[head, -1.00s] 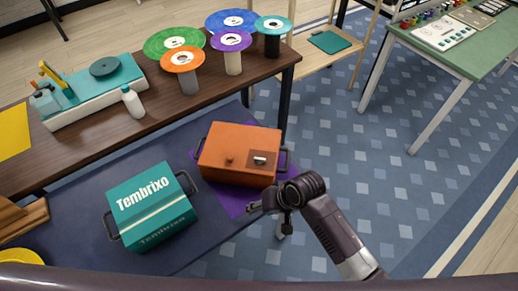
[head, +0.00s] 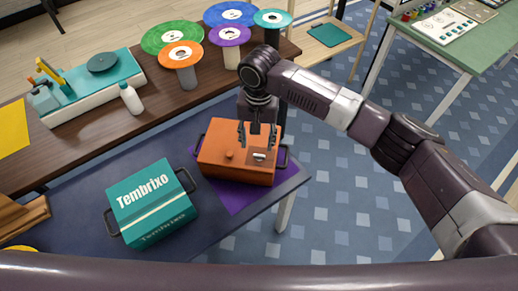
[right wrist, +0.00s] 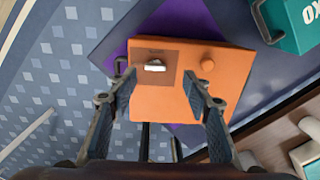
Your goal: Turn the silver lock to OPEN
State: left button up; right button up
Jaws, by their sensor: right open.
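The silver lock (head: 259,156) is a small pale piece on a brown plate on the lid of the orange box (head: 215,160). In the right wrist view the lock (right wrist: 155,66) lies crosswise on its plate (right wrist: 155,82), left of a round orange knob (right wrist: 207,65). The plate's lettering is too small to read. My right gripper (head: 257,139) points down over the box. In the wrist view its open fingers (right wrist: 159,76) stand on either side of the lock in the picture, apparently above it, with nothing between them. My left gripper is not in view.
The box sits on a purple mat (head: 238,197) on a dark table. A teal Tembrixo box (head: 150,218) with handles stands to its left. Behind is a brown table (head: 155,128) with a white bottle (head: 131,99) and several coloured discs on stands. Patterned floor lies to the right.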

aim_at(259, 155)
jog(key=shift+w+d+r, duration=0.3)
jog(key=shift+w, duration=0.05)
jog(key=shift+d+f, duration=0.1)
notch_tip(259, 155, down, 7)
jog(key=shift+f+p, duration=0.2)
jog(key=shift+p, duration=0.4)
jog(key=c, duration=1.2)
jog(key=shift+o, duration=0.2)
